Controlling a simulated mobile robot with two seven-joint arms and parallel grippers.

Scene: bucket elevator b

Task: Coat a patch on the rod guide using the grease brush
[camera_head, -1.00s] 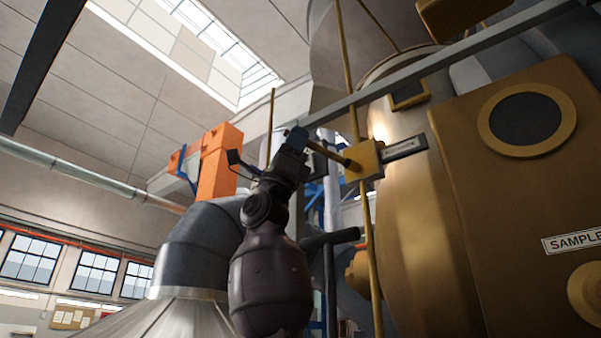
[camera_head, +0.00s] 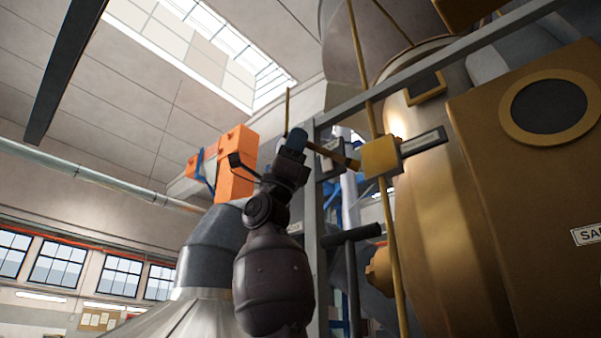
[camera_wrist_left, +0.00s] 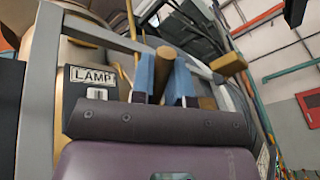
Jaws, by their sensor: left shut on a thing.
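My left gripper (camera_head: 296,142), with blue fingertips, is shut on the grease brush (camera_head: 330,153). The brush's brown handle points right towards the rod guide. The rod guide (camera_head: 380,157) is a yellow block around a thin upright brass rod, with a labelled plate on its right. The brush's far end appears at the block's left edge; I cannot tell whether it touches. In the left wrist view the brush handle (camera_wrist_left: 164,72) stands between the two blue fingers (camera_wrist_left: 163,88); its bristles cannot be made out. My right gripper is not in view.
A large brass-coloured housing (camera_head: 440,230) fills the right side, with a grey frame bar (camera_head: 450,52) crossing above. A dark T-shaped bar (camera_head: 350,236) stands below the guide. An orange box (camera_head: 237,165) stands left of my gripper. The upper left is open room.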

